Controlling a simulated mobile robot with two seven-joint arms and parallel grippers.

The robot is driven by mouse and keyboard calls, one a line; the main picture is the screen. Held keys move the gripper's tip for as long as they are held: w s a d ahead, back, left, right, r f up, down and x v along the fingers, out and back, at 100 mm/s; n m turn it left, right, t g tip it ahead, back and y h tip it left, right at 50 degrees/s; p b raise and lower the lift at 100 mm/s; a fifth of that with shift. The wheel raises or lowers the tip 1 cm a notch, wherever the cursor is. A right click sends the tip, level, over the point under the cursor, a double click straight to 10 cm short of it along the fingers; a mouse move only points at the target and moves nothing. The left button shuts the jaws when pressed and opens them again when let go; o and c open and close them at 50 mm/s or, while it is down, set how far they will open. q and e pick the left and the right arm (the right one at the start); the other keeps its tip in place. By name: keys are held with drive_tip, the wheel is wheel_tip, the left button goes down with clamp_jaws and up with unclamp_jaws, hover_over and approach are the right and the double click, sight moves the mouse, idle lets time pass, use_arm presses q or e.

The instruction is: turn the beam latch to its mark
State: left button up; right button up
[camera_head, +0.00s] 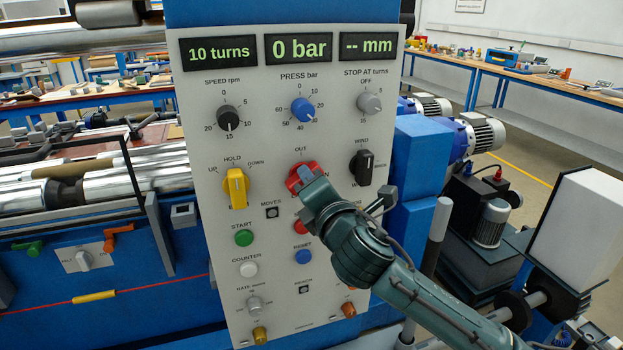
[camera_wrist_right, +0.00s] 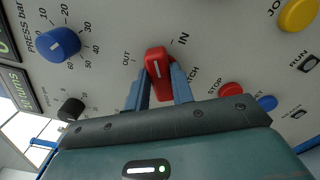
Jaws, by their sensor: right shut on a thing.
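A red knob (camera_head: 298,172) sits in the middle of the grey control panel, below the label OUT. In the right wrist view the red knob (camera_wrist_right: 156,62) has a white line on its face, with OUT to its left, IN to its upper right and letters ending in "TCH" beside it. I take it for the beam latch. My right gripper (camera_head: 308,178) reaches the knob from the lower right. Its two blue fingers (camera_wrist_right: 158,88) are shut on the knob's sides. In the head view the gripper hides part of the knob and its labels. My left gripper is not in view.
A yellow knob (camera_head: 235,188) and a black knob (camera_head: 362,167) flank it. Green START button (camera_head: 243,238), blue button (camera_head: 303,257) and a red button (camera_head: 301,227) lie below. The blue PRESS dial (camera_head: 302,110) is above. Motors (camera_head: 485,135) stand to the right.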

drive_tip(key=m+p, duration=0.1)
drive_tip(key=m, duration=0.5)
drive_tip(key=shift+f, duration=0.2)
drive_tip(key=shift+m, duration=0.3)
drive_tip(key=o, duration=1)
drive_tip(key=b+v, duration=0.2)
drive_tip(key=v, duration=1.1)
drive_tip(key=shift+s, duration=0.1)
